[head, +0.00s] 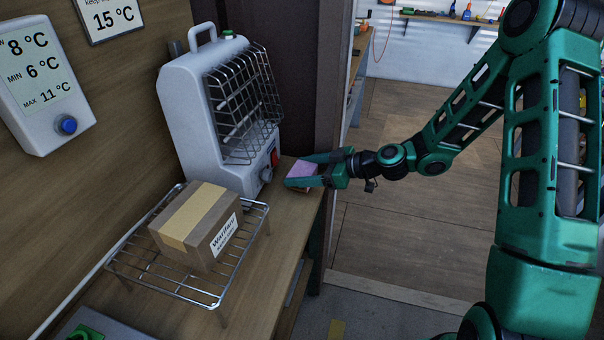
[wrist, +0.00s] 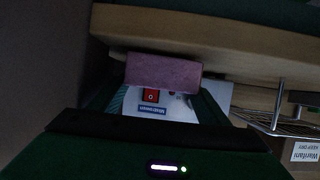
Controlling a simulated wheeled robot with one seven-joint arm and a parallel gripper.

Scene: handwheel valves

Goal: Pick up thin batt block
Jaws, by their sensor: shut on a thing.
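The thin batt block is a flat pinkish-purple slab (head: 301,170) near the right end of the wooden bench, just right of the grey heater. My gripper (head: 304,172) is shut on it, one green finger on each side. In the wrist view the block (wrist: 163,71) shows as a mauve strip between the fingers (wrist: 160,95). I cannot tell whether its underside touches the bench.
A grey heater (head: 205,110) with a wire guard and red switch (wrist: 151,96) stands close beside the gripper. A cardboard box (head: 197,225) sits on a wire rack (head: 165,277) nearer on the bench (head: 275,262). Open floor (head: 400,225) lies to the right.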

